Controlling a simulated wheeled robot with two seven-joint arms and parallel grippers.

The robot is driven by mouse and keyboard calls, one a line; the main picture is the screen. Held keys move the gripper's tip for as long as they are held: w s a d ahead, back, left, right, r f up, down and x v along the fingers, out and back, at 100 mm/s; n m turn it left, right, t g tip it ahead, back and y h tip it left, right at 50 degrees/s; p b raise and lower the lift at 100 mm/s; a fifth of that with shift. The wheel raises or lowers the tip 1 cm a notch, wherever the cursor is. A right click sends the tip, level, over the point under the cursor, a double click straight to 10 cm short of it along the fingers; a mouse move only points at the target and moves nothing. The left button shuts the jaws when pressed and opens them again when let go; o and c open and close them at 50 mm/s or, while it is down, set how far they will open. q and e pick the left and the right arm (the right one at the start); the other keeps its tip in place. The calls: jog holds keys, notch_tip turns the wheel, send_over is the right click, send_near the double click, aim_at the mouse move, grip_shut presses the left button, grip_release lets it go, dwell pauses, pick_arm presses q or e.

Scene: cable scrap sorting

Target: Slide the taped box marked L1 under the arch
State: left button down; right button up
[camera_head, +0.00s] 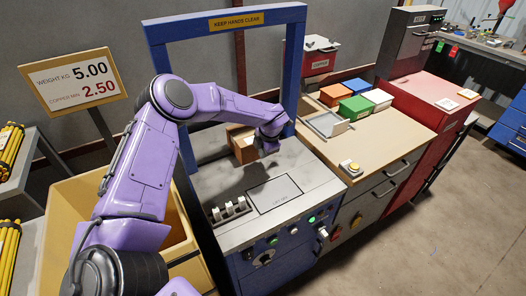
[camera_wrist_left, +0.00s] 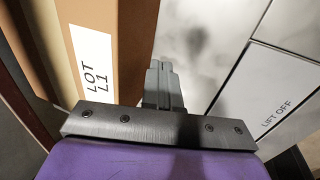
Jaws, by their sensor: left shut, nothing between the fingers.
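The taped box marked L1 (camera_head: 243,145) is a brown carton on the grey bench top, close to the blue arch (camera_head: 230,24). In the left wrist view the box (camera_wrist_left: 120,45) stands at the left, with its white "LOT L1" label (camera_wrist_left: 92,65) readable. My left gripper (camera_head: 267,150) is low over the bench top, to the right of the box in the head view. In the left wrist view its fingers (camera_wrist_left: 162,75) are together and empty, beside the box; I cannot tell whether they touch it. My right gripper is out of view.
A panel marked "LIFT OFF" (camera_head: 274,194) lies flat in the bench top. A small slotted rack (camera_head: 230,210) stands at its left. A metal tray (camera_head: 327,124) and coloured bins (camera_head: 355,107) are on the wooden counter at the right. A yellow bin (camera_head: 65,200) stands left.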

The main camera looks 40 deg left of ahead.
pick_arm(q)
jog(key=p+v, duration=0.6)
jog(key=v, duration=0.2)
jog(key=shift+s+d+r, duration=0.15)
jog(key=shift+d+r, duration=0.05)
jog(key=shift+d, duration=0.1)
dwell(0.3)
jog(key=shift+d+f, duration=0.1)
